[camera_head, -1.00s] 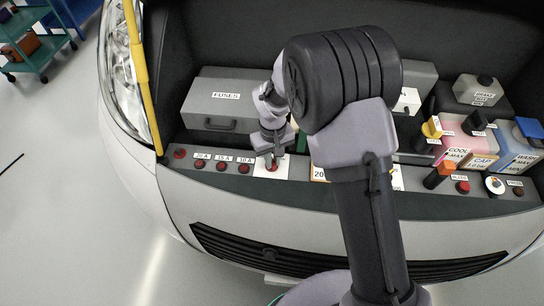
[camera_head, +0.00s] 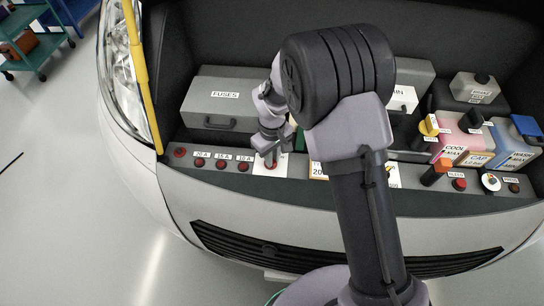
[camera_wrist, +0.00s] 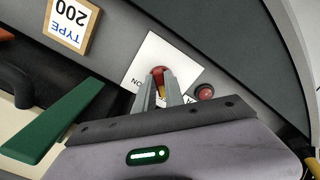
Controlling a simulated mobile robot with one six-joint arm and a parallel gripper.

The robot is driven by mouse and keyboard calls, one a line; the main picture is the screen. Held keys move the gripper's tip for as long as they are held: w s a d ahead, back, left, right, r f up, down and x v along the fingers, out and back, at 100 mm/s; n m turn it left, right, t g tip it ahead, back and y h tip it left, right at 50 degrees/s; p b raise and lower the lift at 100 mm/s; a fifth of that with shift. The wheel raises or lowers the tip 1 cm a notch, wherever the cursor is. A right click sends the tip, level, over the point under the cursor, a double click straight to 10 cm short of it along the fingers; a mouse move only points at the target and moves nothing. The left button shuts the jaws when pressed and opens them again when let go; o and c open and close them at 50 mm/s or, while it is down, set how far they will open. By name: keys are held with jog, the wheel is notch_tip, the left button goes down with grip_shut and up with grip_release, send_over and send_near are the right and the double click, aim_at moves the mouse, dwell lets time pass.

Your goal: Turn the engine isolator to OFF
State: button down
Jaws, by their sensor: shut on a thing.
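The engine isolator is a red knob (camera_wrist: 158,71) on a white square plate (camera_wrist: 152,47) on the grey front ledge. The plate (camera_head: 283,170) also shows in the head view, left of the middle. My gripper (camera_wrist: 163,84) is shut on the red knob, with a finger on either side of it. In the head view my gripper (camera_head: 270,160) points down at the plate. The word ON reads at one side of the plate in the wrist view. The fingers hide much of the knob and part of the other lettering.
A grey FUSES box (camera_head: 221,106) stands behind the ledge. Red buttons (camera_head: 221,166) labelled with amp ratings line the ledge to the left. A TYPE 200 label (camera_wrist: 72,24) and a green lever (camera_wrist: 60,122) are close by. A yellow strut (camera_head: 145,85) rises at left.

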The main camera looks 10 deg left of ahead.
jog(key=c, duration=1.4)
grip_release()
jog(key=shift+c, duration=0.2)
jog(key=shift+r, duration=0.1)
notch_tip(320, 180, up, 17)
jog(key=p, duration=0.4)
jog(key=shift+p, duration=0.3)
jog(key=shift+r, duration=0.1)
